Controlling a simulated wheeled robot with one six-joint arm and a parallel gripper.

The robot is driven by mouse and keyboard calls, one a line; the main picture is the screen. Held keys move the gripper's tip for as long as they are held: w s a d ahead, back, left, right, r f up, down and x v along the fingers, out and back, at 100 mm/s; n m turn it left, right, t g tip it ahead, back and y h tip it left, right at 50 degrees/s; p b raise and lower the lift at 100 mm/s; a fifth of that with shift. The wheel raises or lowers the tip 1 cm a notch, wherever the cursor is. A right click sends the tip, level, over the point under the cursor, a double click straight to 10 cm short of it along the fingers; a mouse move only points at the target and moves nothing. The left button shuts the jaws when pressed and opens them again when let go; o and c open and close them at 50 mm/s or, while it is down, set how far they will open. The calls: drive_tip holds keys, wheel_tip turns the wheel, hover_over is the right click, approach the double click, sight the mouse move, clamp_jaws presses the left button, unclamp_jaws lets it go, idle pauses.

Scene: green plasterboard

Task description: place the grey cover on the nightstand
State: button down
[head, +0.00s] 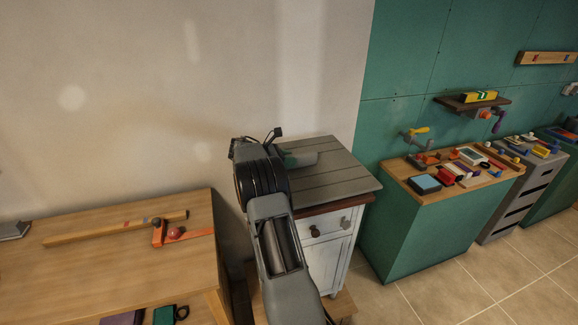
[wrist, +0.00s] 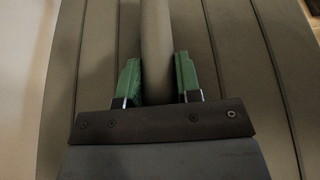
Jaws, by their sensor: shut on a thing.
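The nightstand (head: 352,181) has a grey planked top and a white body with a drawer, and stands against the wall in the head view. Its planks (wrist: 225,50) fill most of the wrist view. My gripper (head: 287,158) is over the left part of this top. In the wrist view its green fingers (wrist: 158,80) are shut on a long, round grey thing, which I take to be the grey cover (wrist: 156,35). The cover's end (head: 305,158) shows beyond the fingers in the head view. I cannot tell whether it touches the top. My arm hides the nightstand's left side.
A wooden table (head: 120,258) with a wooden bar and an orange bracket is at left. A green cabinet (head: 415,235) with many small items is at right, under a wall shelf (head: 473,102). The nightstand top's right part is clear.

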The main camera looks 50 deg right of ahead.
drive_tip(key=shift+d+f+p, duration=0.1)
drive_tip(key=shift+f+p, duration=0.4)
drive_tip(key=shift+f, duration=1.1)
drive_tip(key=c, duration=0.8)
unclamp_jaws()
drive_tip(key=shift+f, duration=0.15)
